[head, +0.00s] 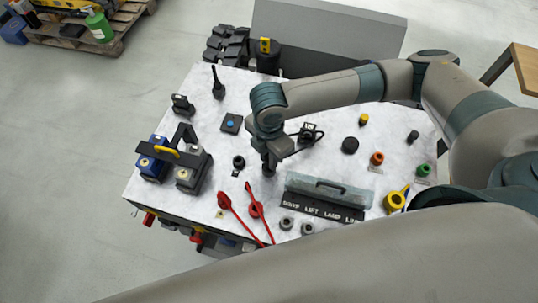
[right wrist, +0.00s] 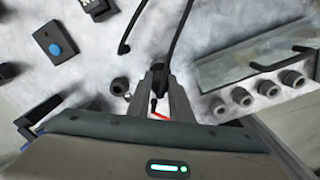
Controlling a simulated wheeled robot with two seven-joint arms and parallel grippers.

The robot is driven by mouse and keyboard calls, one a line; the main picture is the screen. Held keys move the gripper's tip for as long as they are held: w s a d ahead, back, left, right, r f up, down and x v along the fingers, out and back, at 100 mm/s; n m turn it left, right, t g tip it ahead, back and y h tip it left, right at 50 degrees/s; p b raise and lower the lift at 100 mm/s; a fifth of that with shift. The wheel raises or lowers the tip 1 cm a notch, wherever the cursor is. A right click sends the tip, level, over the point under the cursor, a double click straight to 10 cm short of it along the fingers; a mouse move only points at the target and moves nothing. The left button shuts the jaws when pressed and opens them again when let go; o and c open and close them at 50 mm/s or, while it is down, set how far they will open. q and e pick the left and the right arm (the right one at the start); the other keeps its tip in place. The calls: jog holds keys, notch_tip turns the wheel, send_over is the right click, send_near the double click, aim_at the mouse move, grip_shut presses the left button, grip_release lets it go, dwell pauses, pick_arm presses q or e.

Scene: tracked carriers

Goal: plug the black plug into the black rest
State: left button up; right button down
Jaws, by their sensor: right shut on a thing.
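My right gripper (head: 268,170) points down over the light worktop near its middle. In the right wrist view its fingers (right wrist: 159,92) are closed around the dark plug (right wrist: 158,70), and a black cable (right wrist: 179,32) runs up from it. In the head view the plug is mostly hidden by the gripper. A small black round socket (head: 239,161), which looks like the black rest, stands on the worktop just left of the gripper. It also shows in the right wrist view (right wrist: 120,87), apart from the plug. My left gripper is not in view.
Two red-handled tools (head: 256,205) lie in front of the gripper. A labelled panel with a clear cover (head: 327,193) is to the right. A battery block with a black handle (head: 185,165) stands at the left. A black box with a blue button (head: 230,123) lies behind.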

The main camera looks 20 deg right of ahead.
jog(key=shift+f, duration=0.8)
jog(key=c, duration=1.5)
grip_release()
jog(key=shift+r, duration=0.1)
notch_tip(320, 180, up, 17)
jog(key=b, duration=0.3)
jog(key=shift+r+b, duration=0.15)
jog(key=shift+b, duration=0.2)
